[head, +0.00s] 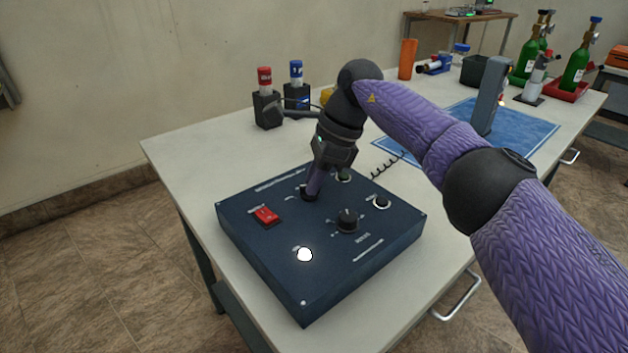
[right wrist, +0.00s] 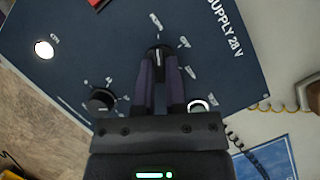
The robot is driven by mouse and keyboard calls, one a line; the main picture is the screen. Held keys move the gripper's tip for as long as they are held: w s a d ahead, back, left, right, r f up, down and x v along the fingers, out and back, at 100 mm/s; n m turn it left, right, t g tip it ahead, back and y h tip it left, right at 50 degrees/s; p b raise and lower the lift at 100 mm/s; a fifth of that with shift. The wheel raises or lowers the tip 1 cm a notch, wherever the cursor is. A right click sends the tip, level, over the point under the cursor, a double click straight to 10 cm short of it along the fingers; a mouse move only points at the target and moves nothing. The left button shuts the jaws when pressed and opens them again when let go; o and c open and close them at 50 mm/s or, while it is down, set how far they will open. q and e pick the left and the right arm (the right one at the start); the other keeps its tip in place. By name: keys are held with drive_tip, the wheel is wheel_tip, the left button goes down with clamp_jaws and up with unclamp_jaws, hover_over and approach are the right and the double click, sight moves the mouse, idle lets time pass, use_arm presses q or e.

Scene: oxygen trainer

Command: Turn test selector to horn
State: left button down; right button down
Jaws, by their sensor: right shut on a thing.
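The dark blue trainer panel (head: 275,235) lies on the white table. My right gripper (head: 308,192) reaches down to a small black knob (head: 306,195) at the panel's far part, with several labels around it. I take this knob as the test selector. In the right wrist view my right gripper (right wrist: 160,65) is shut on the knob (right wrist: 158,52), one finger on each side. A white mark on the knob is partly visible. The labels around it are too small to read surely, so I cannot tell which is horn. My left gripper is not in view.
The panel also bears a red switch (head: 266,215), a lit white lamp (head: 304,254), a larger black knob (head: 347,220) and a ringed fitting (head: 382,202). Two small bottles, red-capped (head: 265,78) and blue-capped (head: 296,74), stand behind. A blue mat (head: 535,131) lies at right.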

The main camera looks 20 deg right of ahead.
idle(0.3)
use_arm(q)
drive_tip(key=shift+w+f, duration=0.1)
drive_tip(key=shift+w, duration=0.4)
use_arm(e)
drive_tip(key=c, duration=0.7)
unclamp_jaws()
use_arm(q)
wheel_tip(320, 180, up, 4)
drive_tip(key=p, duration=0.4)
use_arm(e)
drive_tip(key=v, duration=1)
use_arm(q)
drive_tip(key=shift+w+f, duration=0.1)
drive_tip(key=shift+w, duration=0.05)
